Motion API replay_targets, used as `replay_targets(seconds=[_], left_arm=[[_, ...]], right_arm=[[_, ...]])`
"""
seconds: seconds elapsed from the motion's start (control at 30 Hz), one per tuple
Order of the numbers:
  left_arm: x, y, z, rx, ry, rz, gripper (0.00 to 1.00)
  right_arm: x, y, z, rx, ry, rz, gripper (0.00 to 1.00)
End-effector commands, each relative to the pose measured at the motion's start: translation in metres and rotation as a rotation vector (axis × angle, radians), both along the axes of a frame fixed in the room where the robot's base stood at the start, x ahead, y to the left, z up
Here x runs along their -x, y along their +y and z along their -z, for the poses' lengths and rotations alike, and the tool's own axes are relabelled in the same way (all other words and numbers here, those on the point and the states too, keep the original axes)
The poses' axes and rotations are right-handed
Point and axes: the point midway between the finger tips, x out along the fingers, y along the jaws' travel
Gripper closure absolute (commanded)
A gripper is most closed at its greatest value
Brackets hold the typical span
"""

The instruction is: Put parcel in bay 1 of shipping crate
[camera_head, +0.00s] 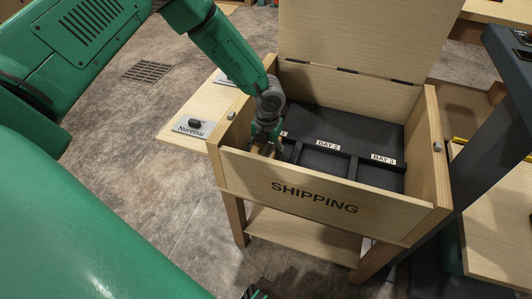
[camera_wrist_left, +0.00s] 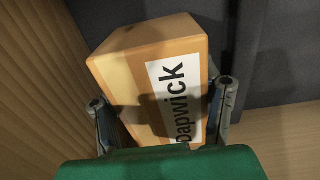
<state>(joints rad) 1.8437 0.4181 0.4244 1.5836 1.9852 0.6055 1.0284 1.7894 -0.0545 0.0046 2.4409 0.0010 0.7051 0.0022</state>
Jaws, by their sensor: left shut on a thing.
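The parcel (camera_wrist_left: 135,68) is a small brown box with a white label reading "Dapwick". It fills the middle of the left wrist view. My left gripper (camera_wrist_left: 163,98) is shut on it, one finger at each side. In the head view, my left gripper (camera_head: 264,142) points down inside the left end of the wooden shipping crate (camera_head: 312,200), over bay 1. The gripper hides most of the bay 1 label and the parcel. Whether the parcel touches the crate floor cannot be told. My right gripper is not clearly in view.
The crate's lid (camera_head: 350,38) stands open at the back. Dark dividers separate the bays, and bays 2 and 3 look empty. A side shelf with a "Nuretsu" plate (camera_head: 193,127) is at the left. The crate wall (camera_wrist_left: 40,80) is close beside the parcel.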

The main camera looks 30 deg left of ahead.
Motion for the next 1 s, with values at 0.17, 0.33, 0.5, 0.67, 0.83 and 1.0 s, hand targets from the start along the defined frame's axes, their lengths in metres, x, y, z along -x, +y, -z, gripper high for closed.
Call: replay_targets(seconds=[0.17, 0.33, 0.5, 0.67, 0.83, 1.0], left_arm=[[-0.001, 0.001, 0.000, 0.002, -0.004, -0.002, 0.90], [-0.001, 0.001, 0.001, 0.002, -0.001, -0.001, 0.23], [-0.001, 0.001, 0.001, 0.002, -0.001, -0.001, 0.18], [-0.001, 0.000, -0.002, 0.000, -0.002, -0.001, 0.18], [-0.002, 0.000, -0.025, 0.004, -0.005, -0.001, 0.18], [-0.002, -0.001, -0.063, 0.003, -0.005, -0.002, 0.18]], right_arm=[[0.000, 0.000, 0.000, 0.000, 0.000, 0.000, 0.60], [0.000, 0.000, 0.000, 0.000, 0.000, 0.000, 0.60], [0.000, 0.000, 0.000, 0.000, 0.000, 0.000, 0.60], [0.000, 0.000, -0.001, 0.000, 0.000, 0.000, 0.60], [0.000, 0.000, -0.008, 0.000, 0.000, 0.000, 0.60], [0.000, 0.000, -0.019, 0.000, 0.000, 0.000, 0.60]])
